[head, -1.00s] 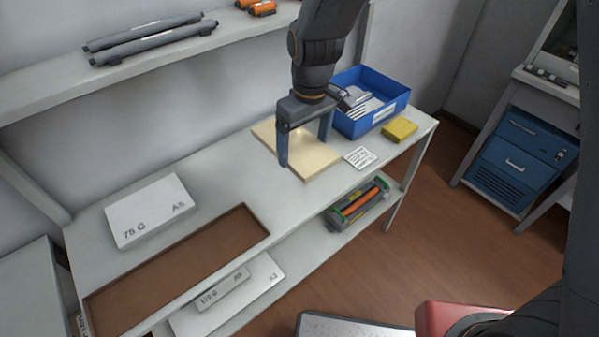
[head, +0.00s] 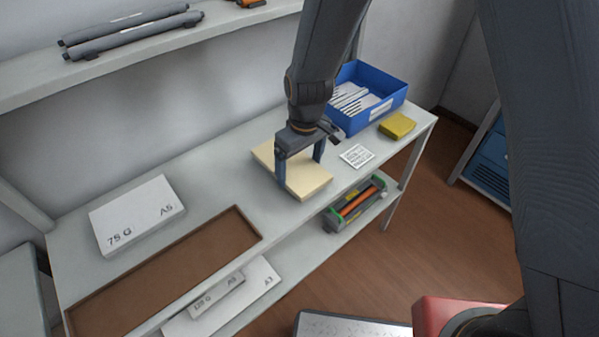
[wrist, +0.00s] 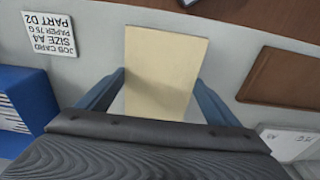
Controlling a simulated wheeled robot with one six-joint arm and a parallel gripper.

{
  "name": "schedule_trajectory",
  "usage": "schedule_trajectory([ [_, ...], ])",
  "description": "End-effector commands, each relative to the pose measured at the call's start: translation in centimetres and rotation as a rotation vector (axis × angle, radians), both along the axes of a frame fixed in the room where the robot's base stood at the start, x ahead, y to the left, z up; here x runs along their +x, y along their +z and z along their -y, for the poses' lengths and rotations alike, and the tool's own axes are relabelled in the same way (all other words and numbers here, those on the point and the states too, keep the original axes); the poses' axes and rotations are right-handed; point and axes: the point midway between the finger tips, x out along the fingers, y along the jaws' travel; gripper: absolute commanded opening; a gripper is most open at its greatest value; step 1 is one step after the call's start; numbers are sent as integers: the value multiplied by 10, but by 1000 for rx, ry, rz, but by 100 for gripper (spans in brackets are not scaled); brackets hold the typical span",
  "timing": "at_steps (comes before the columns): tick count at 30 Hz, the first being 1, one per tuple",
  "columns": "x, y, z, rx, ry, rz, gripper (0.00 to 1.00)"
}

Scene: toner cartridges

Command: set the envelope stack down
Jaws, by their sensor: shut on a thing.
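The envelope stack is a flat cream block (head: 308,182) over the light grey table top, between the brown tray and the small white card. My gripper (head: 300,172) points down with one finger on each side of the stack and is shut on it. In the wrist view the stack (wrist: 160,60) lies between the two blue fingers (wrist: 158,100), its long side running away from the palm. The stack looks level and very close to the table top; I cannot tell whether its underside touches it. Its near end is hidden by the palm in the wrist view.
A brown shallow tray (head: 250,231) and a white 75 G A5 paper pack (head: 135,213) are to the left. The job card (head: 357,155), a yellow block (head: 397,126) and a blue bin (head: 393,90) of white items are to the right. A toner cartridge (head: 355,203) sits below.

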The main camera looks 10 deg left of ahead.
Motion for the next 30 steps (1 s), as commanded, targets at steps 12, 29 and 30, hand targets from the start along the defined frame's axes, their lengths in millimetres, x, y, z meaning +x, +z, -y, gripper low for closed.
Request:
schedule_trajectory([
  [12,0,-30,0,0,-1,0,60],
  [29,-1,-33,0,-1,-1,-1,100],
  [30,-1,-32,0,-1,-1,-1,100],
])
